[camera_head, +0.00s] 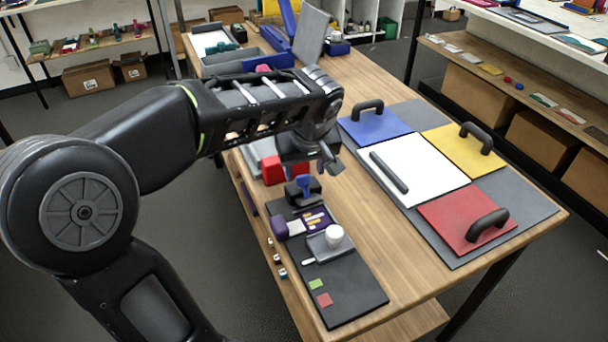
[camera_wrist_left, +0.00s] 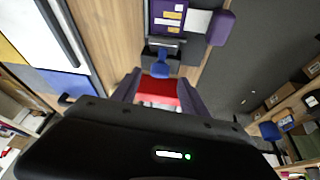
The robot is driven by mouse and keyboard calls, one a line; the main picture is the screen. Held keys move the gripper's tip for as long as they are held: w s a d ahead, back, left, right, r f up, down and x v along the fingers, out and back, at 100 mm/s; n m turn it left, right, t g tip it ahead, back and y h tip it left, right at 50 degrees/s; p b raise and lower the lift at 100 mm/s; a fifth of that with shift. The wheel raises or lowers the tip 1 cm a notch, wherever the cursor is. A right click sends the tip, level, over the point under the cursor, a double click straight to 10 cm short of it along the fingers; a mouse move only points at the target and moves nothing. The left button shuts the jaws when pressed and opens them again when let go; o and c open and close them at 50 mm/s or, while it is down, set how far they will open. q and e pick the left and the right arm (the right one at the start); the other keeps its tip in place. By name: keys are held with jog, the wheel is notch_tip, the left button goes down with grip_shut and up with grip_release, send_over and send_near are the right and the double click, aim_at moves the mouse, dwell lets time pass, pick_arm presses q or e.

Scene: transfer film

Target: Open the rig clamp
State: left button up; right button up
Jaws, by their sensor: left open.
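The rig clamp, a dark block with a blue lever (camera_head: 303,184), sits at the far end of the black rig board (camera_head: 352,292). In the left wrist view its blue lever (camera_wrist_left: 160,66) lies just beyond the fingertips, roughly centred between them. A purple piece with yellow and white labels (camera_head: 317,219) lies beside the clamp on the board; it also shows in the left wrist view (camera_wrist_left: 168,18). My left gripper (camera_head: 312,160) is open and empty above and behind the clamp. Its fingers (camera_wrist_left: 158,88) frame a red block below. My right gripper is not in view.
Red blocks (camera_head: 271,170) stand just left of my gripper. A white round-topped item (camera_head: 334,235) stands on the board. Right of it lies a grey mat (camera_head: 432,245) with blue (camera_head: 373,126), yellow (camera_head: 462,150) and red (camera_head: 465,215) handled plates. Bare wood separates mat and board.

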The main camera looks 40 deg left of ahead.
aim_at(304, 177)
pick_arm(q)
jog(key=x, duration=0.4)
jog(key=shift+f, duration=0.1)
jog(key=shift+c, duration=0.5)
grip_shut()
